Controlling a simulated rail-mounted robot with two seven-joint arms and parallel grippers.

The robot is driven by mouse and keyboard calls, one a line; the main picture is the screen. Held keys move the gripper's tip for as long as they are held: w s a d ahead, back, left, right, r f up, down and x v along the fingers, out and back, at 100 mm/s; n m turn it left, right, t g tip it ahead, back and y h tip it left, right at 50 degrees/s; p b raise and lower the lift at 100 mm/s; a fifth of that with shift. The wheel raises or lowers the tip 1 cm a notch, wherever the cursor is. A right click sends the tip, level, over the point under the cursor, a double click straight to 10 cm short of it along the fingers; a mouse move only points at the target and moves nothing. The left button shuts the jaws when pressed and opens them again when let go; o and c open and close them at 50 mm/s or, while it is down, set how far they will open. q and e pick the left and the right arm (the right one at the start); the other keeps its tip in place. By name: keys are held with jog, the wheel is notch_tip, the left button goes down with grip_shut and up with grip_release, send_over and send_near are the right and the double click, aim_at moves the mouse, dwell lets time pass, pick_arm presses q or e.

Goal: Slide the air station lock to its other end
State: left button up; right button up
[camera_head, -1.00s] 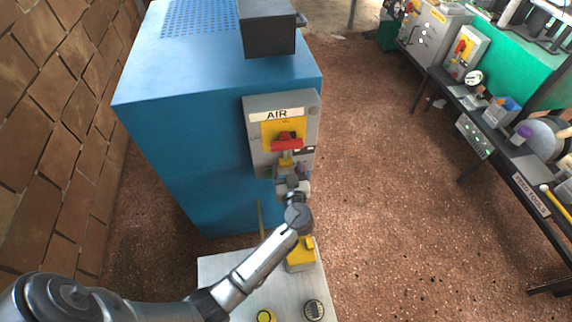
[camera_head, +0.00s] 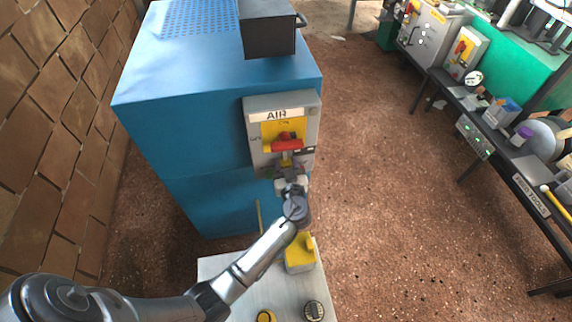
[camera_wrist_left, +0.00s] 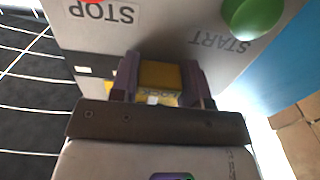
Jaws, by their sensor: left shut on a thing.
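The air station (camera_head: 283,133) is a grey box labelled AIR on the front of the blue cabinet, with a yellow panel and a red handle (camera_head: 287,144). The yellow lock (camera_wrist_left: 160,75) shows in the left wrist view between the two purple fingers of my left gripper (camera_wrist_left: 160,84), below the STOP and START labels. The gripper is shut on it. In the head view my left gripper (camera_head: 288,172) is at the lower part of the station, just below the red handle, and mostly hides the lock. My right gripper is in no view.
The blue cabinet (camera_head: 190,120) stands behind the station, with a dark box (camera_head: 268,32) on top. A tool bench (camera_head: 500,160) is at right, with open floor between.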

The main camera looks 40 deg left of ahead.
pick_arm(q)
grip_shut()
jog(key=shift+r, duration=1.45)
jog(key=shift+o, duration=1.1)
grip_release()
jog(key=o, duration=0.5)
jog(key=shift+f, duration=0.15)
jog(key=shift+c, duration=0.2)
jog(key=p+v, duration=0.1)
jog(key=v, duration=1.2)
jog(key=shift+s+d, duration=0.25)
jog(key=shift+d, duration=0.05)
